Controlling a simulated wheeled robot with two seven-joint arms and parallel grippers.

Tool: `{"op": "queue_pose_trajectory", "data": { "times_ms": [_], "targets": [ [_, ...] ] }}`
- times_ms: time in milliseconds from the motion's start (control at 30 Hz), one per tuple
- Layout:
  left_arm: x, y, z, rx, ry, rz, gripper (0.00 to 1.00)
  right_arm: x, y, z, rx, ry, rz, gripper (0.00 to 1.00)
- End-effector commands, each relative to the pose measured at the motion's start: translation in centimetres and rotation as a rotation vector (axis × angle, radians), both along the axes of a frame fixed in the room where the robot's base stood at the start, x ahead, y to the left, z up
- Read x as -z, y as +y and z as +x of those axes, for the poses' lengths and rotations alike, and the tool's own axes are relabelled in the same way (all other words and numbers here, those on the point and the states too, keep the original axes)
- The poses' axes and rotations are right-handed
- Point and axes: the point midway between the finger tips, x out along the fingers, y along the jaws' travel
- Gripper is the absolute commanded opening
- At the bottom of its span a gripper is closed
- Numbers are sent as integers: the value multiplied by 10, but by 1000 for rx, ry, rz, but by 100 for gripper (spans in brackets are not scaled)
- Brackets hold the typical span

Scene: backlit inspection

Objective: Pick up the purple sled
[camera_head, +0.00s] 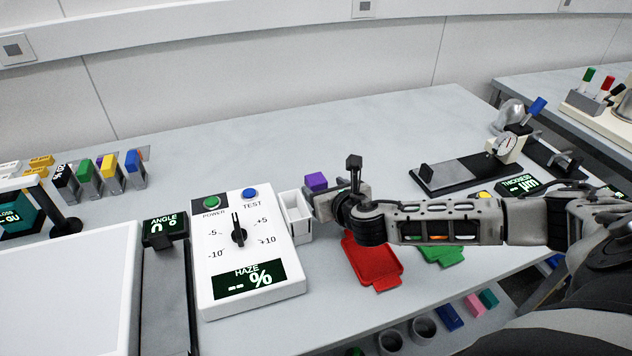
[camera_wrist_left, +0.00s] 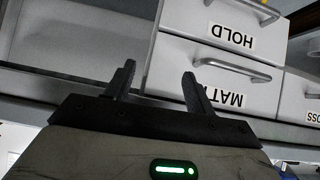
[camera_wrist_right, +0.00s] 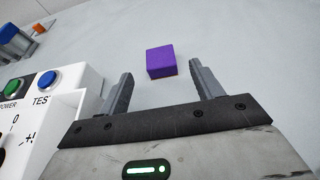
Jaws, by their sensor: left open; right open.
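The purple sled (camera_head: 316,181) is a small purple block on the grey bench, just behind my right gripper in the head view. In the right wrist view the purple sled (camera_wrist_right: 160,61) lies ahead of the right gripper (camera_wrist_right: 160,82), centred between its fingertips. The right gripper is open and empty, with the block apart from both fingers. In the head view its fingers are mostly hidden by my own wrist. My left gripper (camera_wrist_left: 158,70) is open and empty in the left wrist view, in front of labelled drawers (camera_wrist_left: 235,45). It is not visible in the head view.
The white haze meter (camera_head: 205,270) stands left of my right gripper, with a white open box (camera_head: 294,216) attached at its side. Red (camera_head: 374,262) and green (camera_head: 443,254) trays lie in front of my right arm. The bench behind the sled is clear.

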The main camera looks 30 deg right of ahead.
Motion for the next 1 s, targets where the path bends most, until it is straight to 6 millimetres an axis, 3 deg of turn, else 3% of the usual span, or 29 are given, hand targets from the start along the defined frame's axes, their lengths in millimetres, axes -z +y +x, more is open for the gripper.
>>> {"op": "queue_pose_trajectory", "data": {
  "times_ms": [400,700,900,1000],
  "targets": [
    [-8,1,5,-4,-14,1,55,14,-9,45,1,-1,0,65],
    [-6,3,4,-7,-10,4,55,17,-10,49,0,0,0,65],
    [-5,3,4,-7,-9,4,55,16,-10,48,0,0,1,16],
    [-5,3,4,-6,-8,4,55,16,-10,49,0,-1,1,16]
  ]
}}
